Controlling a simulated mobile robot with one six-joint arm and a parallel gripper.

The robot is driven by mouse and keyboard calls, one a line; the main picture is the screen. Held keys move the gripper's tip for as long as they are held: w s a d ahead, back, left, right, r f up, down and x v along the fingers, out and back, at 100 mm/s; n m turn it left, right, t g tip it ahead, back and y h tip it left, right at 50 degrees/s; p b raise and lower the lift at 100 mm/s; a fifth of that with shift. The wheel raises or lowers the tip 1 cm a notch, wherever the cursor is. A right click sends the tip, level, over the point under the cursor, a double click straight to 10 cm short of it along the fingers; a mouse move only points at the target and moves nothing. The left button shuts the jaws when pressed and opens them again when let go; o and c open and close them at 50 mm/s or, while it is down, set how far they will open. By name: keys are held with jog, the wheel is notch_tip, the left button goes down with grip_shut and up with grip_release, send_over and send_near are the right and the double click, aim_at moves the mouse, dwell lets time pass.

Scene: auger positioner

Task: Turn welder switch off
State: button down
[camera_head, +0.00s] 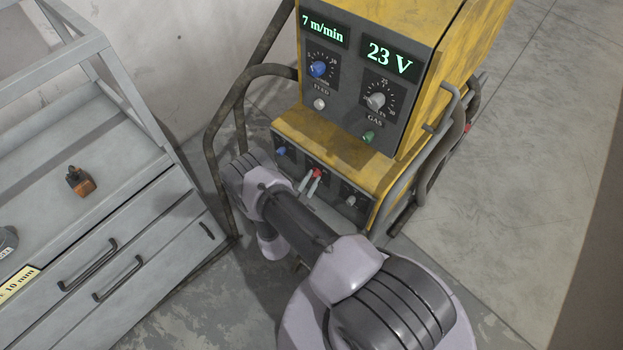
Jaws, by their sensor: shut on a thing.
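The yellow and dark grey welder (352,125) stands at the top middle, with its displays lit and reading "7 m/min" and "23 V". On its lower front panel is a small red switch (317,172), between a blue knob on the left and a grey knob on the right. My gripper (312,180) reaches the lower panel from the front, and its two pale fingers are shut on the red switch. The fingers hide part of the switch, so its exact position cannot be told.
Bent metal tubes flank the welder. A grey drawer cabinet (130,215) stands at left, bearing a small orange-brown block (80,181). Floor at right is clear.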

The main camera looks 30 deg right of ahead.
jog(key=n+g, duration=0.1)
jog(key=n, duration=0.2)
jog(key=shift+w+r, duration=0.15)
jog(key=shift+w+a+n+g+b, duration=0.15)
jog(key=shift+n+g+b, duration=0.5)
jog(key=shift+n, duration=0.8)
jog(key=shift+w+n+g+b, duration=0.2)
jog(key=shift+n+g+b, duration=0.45)
jog(key=shift+n, duration=0.85)
jog(key=shift+w+a+n+g+b, duration=0.15)
jog(key=shift+n+g+b, duration=0.5)
jog(key=shift+n, duration=0.8)
jog(key=c, duration=1.4)
grip_release()
jog(key=shift+o, duration=0.2)
